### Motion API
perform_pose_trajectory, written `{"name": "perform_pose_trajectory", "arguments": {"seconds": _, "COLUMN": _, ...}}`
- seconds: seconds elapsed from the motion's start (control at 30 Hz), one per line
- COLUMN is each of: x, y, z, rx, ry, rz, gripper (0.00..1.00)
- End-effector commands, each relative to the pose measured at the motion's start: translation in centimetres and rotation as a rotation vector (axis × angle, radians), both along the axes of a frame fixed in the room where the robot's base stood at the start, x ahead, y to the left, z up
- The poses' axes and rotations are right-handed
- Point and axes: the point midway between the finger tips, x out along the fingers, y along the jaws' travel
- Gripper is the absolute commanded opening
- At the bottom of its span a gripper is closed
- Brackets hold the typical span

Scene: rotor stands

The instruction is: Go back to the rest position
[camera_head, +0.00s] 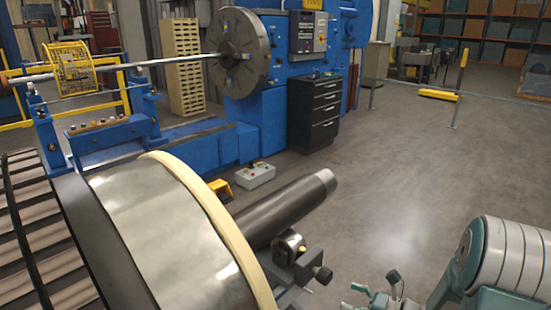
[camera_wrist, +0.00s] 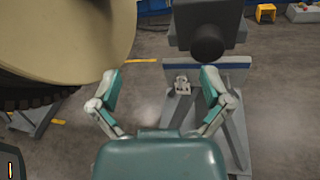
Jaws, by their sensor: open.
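My gripper (camera_wrist: 160,88) is open and empty in the wrist view, its two teal-padded fingers spread wide. It hangs above the floor and the grey stand (camera_wrist: 236,135), with a dark rotor support block (camera_wrist: 205,30) just beyond the fingertips. In the head view my gripper (camera_head: 378,298) shows at the bottom edge, partly cut off, to the right of the rotor's stand. The large rotor (camera_head: 165,225) with its cream rim lies at the left, and its dark shaft (camera_head: 290,208) points right. The rotor's cream end face (camera_wrist: 70,35) fills the upper left of the wrist view.
A blue lathe (camera_head: 262,120) with a round chuck (camera_head: 238,52) stands behind the rotor. A black drawer cabinet (camera_head: 314,110), a grey control box (camera_head: 256,176) and a yellow pedal (camera_head: 219,190) stand near it. The floor (camera_head: 410,170) to the right is clear up to the low railing.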

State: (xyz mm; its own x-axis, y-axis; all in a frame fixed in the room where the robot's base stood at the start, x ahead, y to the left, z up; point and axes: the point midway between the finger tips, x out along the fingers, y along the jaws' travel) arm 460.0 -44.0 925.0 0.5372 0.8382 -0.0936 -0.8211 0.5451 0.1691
Motion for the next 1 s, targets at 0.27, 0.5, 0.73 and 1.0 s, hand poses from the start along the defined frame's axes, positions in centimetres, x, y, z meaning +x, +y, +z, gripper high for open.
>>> {"name": "perform_pose_trajectory", "arguments": {"seconds": 0.27, "x": -3.5, "y": 4.7, "z": 4.3, "rx": -0.262, "ry": -0.138, "rz": 0.28, "gripper": 0.98}}
{"name": "perform_pose_trajectory", "arguments": {"seconds": 0.5, "x": -7.1, "y": 7.3, "z": 6.8, "rx": -0.493, "ry": -0.271, "rz": 0.503, "gripper": 0.98}}
{"name": "perform_pose_trajectory", "arguments": {"seconds": 0.73, "x": -10.5, "y": 8.6, "z": 8.6, "rx": -0.723, "ry": -0.414, "rz": 0.704, "gripper": 0.98}}
{"name": "perform_pose_trajectory", "arguments": {"seconds": 1.0, "x": -14.1, "y": 8.7, "z": 10.4, "rx": -1.002, "ry": -0.596, "rz": 0.923, "gripper": 0.98}}
